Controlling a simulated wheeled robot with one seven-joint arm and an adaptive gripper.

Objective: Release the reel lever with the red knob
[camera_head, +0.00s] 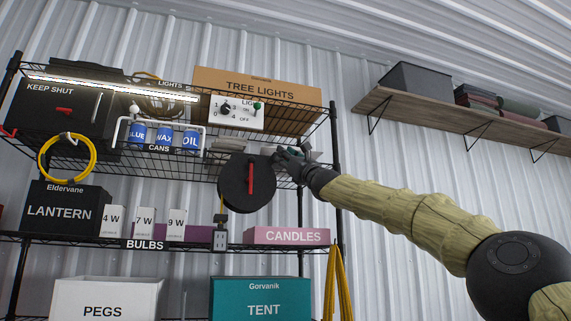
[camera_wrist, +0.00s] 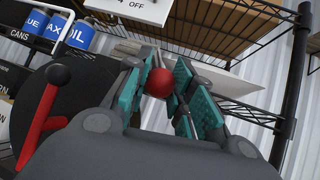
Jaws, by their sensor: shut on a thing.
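The reel (camera_head: 237,190) is a black disc hanging under the upper wire shelf, with a red crank (camera_head: 251,178) on its face. In the wrist view the reel (camera_wrist: 85,85) is at the left, and its red crank (camera_wrist: 42,122) ends in a black knob. A round red knob (camera_wrist: 159,83) sits between the teal finger pads of my gripper (camera_wrist: 160,78), which is shut on it. The knob's lever is mostly hidden behind the fingers. In the head view my gripper (camera_head: 284,156) is at the reel's upper right and hides the red knob.
A pink candles box (camera_head: 287,236) is below right. A black shelf post (camera_wrist: 292,85) stands close on the right. The space right of the rack is open.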

